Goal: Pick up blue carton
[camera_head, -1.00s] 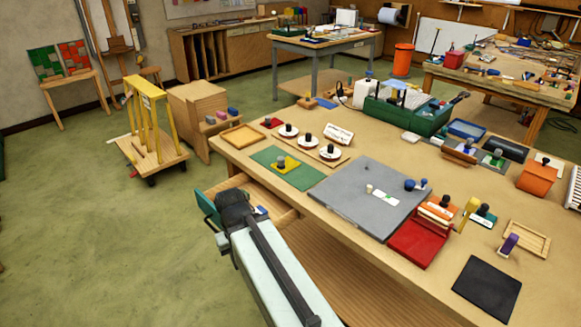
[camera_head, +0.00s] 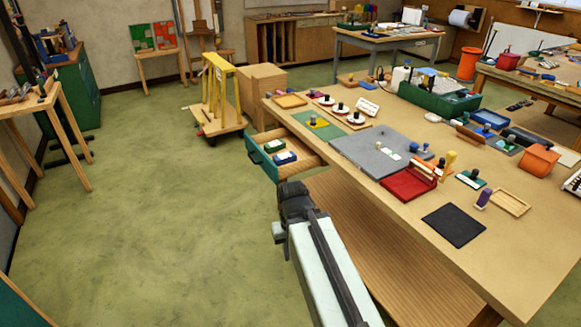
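An open drawer (camera_head: 259,167) with a teal front sticks out from the near left side of the large workbench. Two small blue cartons with white labels lie in it: one (camera_head: 274,146) further back and one (camera_head: 286,158) nearer to me. Both are small in view and look apart. My gripper (camera_head: 291,187) is at the end of my arm, just in front of and below the drawer in the picture, apart from both cartons. I see it from behind; its fingertips are hidden and nothing shows held in it.
The workbench top (camera_head: 395,210) holds a grey board (camera_head: 372,153), a red tray (camera_head: 408,184) and a black mat (camera_head: 454,225). A yellow-framed cart (camera_head: 218,98) and a wooden box (camera_head: 262,88) stand beyond the drawer. The green floor (camera_head: 150,220) to the left is clear.

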